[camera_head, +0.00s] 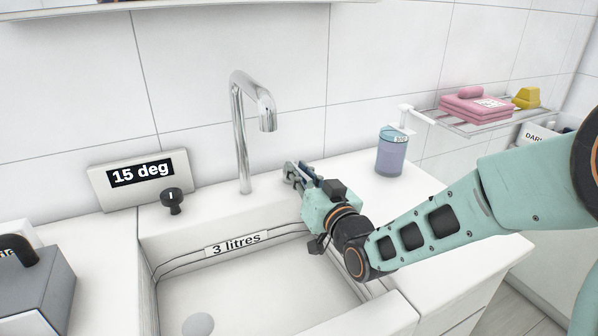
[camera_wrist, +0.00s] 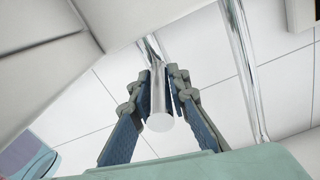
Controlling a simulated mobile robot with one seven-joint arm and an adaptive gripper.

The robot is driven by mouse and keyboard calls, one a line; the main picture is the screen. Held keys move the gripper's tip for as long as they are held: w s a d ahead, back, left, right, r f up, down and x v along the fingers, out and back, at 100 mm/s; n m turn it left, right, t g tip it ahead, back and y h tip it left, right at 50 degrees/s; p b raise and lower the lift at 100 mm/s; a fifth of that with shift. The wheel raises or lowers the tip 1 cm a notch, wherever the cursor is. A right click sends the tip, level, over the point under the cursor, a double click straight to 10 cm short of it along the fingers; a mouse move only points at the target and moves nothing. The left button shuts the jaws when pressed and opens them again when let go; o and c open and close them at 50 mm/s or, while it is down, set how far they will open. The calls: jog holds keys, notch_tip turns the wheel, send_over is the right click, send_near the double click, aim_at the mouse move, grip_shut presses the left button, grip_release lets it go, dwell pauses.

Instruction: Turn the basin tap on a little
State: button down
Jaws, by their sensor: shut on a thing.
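The basin tap has a tall chrome spout (camera_head: 241,140) that stands on the basin's back ledge and hooks over to the right; no water shows below its mouth. In the wrist view the spout's upright (camera_wrist: 244,60) is at the right. My gripper (camera_head: 292,173) is low, to the right of the spout, over the back ledge. In the wrist view my gripper (camera_wrist: 160,88) has its blue-padded fingers either side of a chrome tap lever (camera_wrist: 158,104), shut on it. The lever's round end faces the camera. In the head view the lever is mostly hidden by my gripper.
The white basin (camera_head: 240,285) has a "3 litres" line and a grey round drain. A "15 deg" display (camera_head: 143,178) and a black knob (camera_head: 172,199) stand left.

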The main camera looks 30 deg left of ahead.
jog(key=shift+w+r, duration=0.1)
jog(key=shift+w+d+r+n+g+y+p, duration=0.15)
jog(key=shift+n+g+y+p, duration=0.2)
jog(key=shift+g+y, duration=0.2)
jog(key=shift+n+g, duration=0.35)
jog(key=c, duration=1.8)
grip_release()
jog(key=shift+f, duration=0.2)
jog(key=shift+c, duration=0.2)
jog(key=shift+d, duration=0.15)
